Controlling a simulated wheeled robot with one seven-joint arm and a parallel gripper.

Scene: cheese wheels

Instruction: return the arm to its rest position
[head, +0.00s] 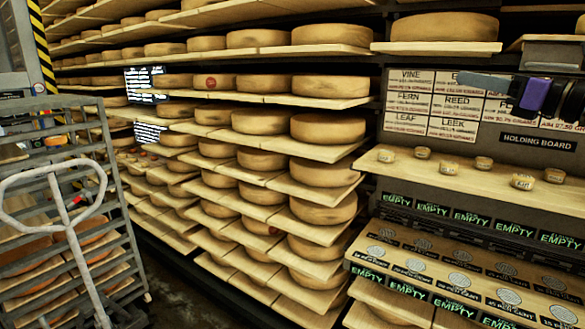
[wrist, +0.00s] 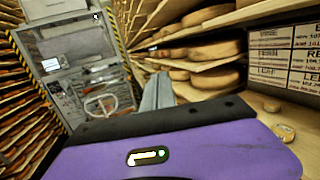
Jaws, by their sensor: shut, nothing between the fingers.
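My gripper (head: 466,80) is at the upper right of the head view, in front of the label panel of the holding board (head: 430,104). Its grey fingers point left and are closed together, with nothing held. Its purple and black body is behind the fingers, at the right. In the wrist view my gripper (wrist: 157,88) shows as a grey wedge beyond the purple housing, pointing toward the aisle. The fingers are apart from the panel as far as I can see.
Shelves hold several cheese wheels (head: 328,127). Several small tokens (head: 447,168) lie on the board's wooden ledge (head: 400,178) below my gripper. A metal rack cart (head: 62,220) with a pale loop handle (head: 75,228) stands at the left. The aisle floor between cart and shelves is narrow.

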